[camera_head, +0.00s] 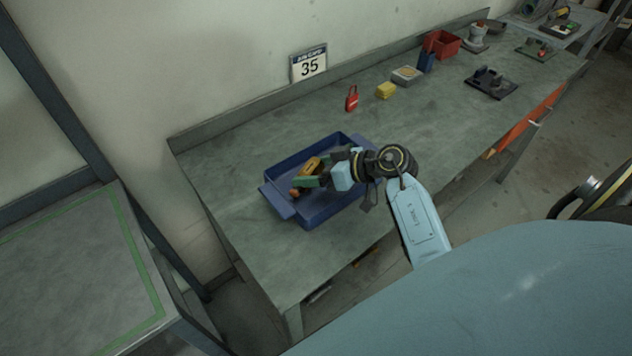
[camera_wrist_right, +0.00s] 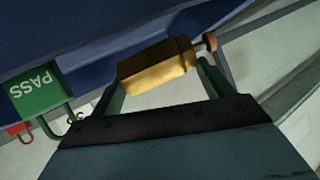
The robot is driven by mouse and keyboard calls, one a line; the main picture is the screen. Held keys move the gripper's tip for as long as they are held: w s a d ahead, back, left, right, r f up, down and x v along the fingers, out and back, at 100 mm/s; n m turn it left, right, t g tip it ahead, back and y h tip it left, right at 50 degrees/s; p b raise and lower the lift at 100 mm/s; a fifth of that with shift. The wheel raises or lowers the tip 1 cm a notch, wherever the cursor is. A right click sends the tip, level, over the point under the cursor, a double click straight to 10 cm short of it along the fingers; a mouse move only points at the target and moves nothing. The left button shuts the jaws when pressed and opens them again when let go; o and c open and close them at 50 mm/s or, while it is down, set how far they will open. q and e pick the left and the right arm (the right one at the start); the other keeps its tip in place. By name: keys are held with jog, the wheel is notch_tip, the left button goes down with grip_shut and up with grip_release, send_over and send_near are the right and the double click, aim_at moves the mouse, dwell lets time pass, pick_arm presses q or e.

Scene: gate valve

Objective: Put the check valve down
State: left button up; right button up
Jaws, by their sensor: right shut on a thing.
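The check valve (camera_head: 312,166) has a yellow-brass body with a short orange-brown end. It also shows in the right wrist view (camera_wrist_right: 158,66), between the fingers of my right gripper (camera_wrist_right: 160,82). In the head view my right gripper (camera_head: 318,172) is shut on the valve, over the blue tray (camera_head: 318,217). I cannot tell whether the valve touches the tray. A green tag marked PASS (camera_wrist_right: 36,90) shows beside the valve in the wrist view. My left gripper is not in view.
The tray sits on a long grey workbench (camera_head: 235,160). A red padlock-shaped tag (camera_head: 351,100), a yellow block (camera_head: 386,90), a grey box (camera_head: 406,76) and a red bin (camera_head: 442,45) stand toward the back. The bench left of the tray is clear. A green-outlined table (camera_head: 70,270) stands at left.

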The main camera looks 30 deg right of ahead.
notch_tip(320, 180, down, 4)
jog(key=shift+r+b, duration=0.1)
jog(key=shift+b, duration=0.45)
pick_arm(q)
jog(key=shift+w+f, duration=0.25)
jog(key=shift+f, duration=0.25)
pick_arm(e)
jog(key=o, duration=1.3)
pick_arm(q)
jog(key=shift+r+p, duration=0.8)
jog(key=shift+p, duration=0.05)
pick_arm(e)
jog(key=v, duration=1.2)
